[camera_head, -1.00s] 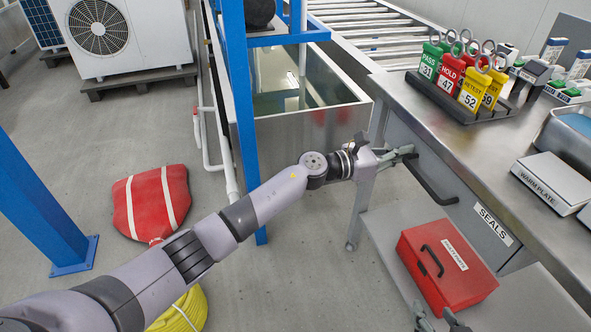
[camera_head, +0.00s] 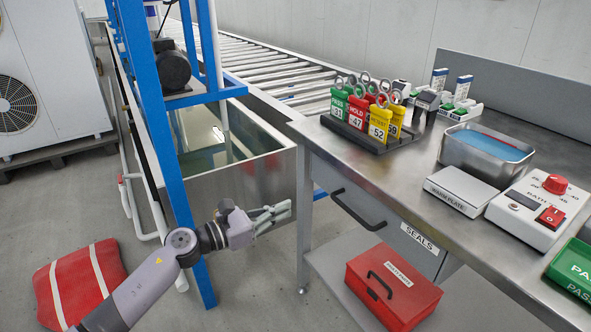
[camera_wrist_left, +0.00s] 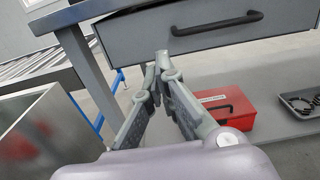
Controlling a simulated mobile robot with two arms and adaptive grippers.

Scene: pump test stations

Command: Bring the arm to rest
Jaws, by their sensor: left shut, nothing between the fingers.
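My left gripper (camera_head: 283,213) is in the head view, left of the bench and in front of the steel tank. Its fingers are shut and hold nothing. In the left wrist view the closed fingertips (camera_wrist_left: 162,62) point toward the grey drawer (camera_wrist_left: 205,36) and its black handle (camera_wrist_left: 217,24), with a gap to the handle. The head view shows the same drawer, labelled SEALS (camera_head: 420,238), under the bench top; I cannot tell if it is fully closed. My right gripper is not in view.
The steel bench (camera_head: 420,170) carries a tag rack (camera_head: 368,140), a warm plate (camera_head: 460,190) and a control box (camera_head: 540,205). A red box (camera_head: 393,287) sits on the lower shelf. A blue post (camera_head: 170,170) and the tank (camera_head: 262,180) stand close to my left arm.

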